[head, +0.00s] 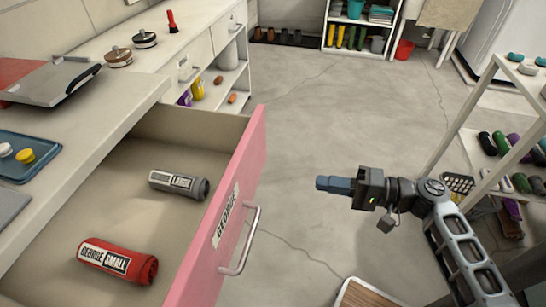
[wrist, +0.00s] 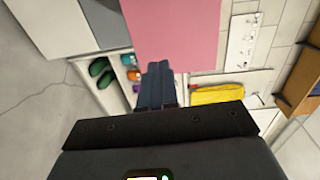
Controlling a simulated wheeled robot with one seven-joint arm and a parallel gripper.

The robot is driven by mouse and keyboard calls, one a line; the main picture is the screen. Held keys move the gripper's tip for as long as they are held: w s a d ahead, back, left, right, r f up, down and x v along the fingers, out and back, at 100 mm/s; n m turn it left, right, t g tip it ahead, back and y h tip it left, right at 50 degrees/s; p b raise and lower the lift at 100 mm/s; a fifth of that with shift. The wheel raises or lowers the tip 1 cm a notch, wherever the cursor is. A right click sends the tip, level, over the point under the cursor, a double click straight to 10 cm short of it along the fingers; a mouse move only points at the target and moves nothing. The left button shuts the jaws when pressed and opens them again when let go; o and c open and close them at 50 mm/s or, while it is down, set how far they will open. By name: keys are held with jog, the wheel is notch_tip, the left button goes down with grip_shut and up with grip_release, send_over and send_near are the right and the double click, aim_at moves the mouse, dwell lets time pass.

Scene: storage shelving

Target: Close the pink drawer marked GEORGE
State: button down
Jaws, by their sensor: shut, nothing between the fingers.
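The pink drawer marked GEORGE (head: 208,275) stands pulled well open at the left of the head view. Its front carries a white GEORGE label (head: 226,214) and a pale bar handle (head: 247,240). Inside lie a red roll labelled GEORGE SMALL (head: 118,261) and a grey roll labelled LARGE (head: 179,184). My gripper (head: 322,184) is shut and empty, over the floor to the right of the drawer front and apart from it. In the wrist view my blue-grey fingers (wrist: 156,75) are together, below a pink panel (wrist: 172,32), which looks like the drawer front.
The counter (head: 105,135) above the drawer holds a blue tray (head: 45,150) and a grey device (head: 50,84). A white shelf rack (head: 462,125) with several rolls stands at the right. The floor (head: 310,125) between is clear; a wooden-topped item (head: 365,294) shows at the bottom.

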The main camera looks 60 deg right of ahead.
jog(key=r, duration=0.1)
jog(key=p, duration=0.1)
send_near(255, 163)
jog(key=shift+t+y, duration=0.3)
jog(key=shift+t, duration=0.1)
jog(key=x, duration=0.4)
jog(key=f+x, duration=0.1)
jog(key=x, duration=0.2)
jog(key=shift+r, duration=0.1)
jog(key=b+x, duration=0.4)
jog(key=x, duration=2.1)
jog(key=shift+w+b, duration=0.3)
jog(key=shift+b, duration=0.1)
jog(key=shift+w+a, duration=0.3)
jog(key=shift+w, duration=0.3)
jog(key=shift+a, duration=0.1)
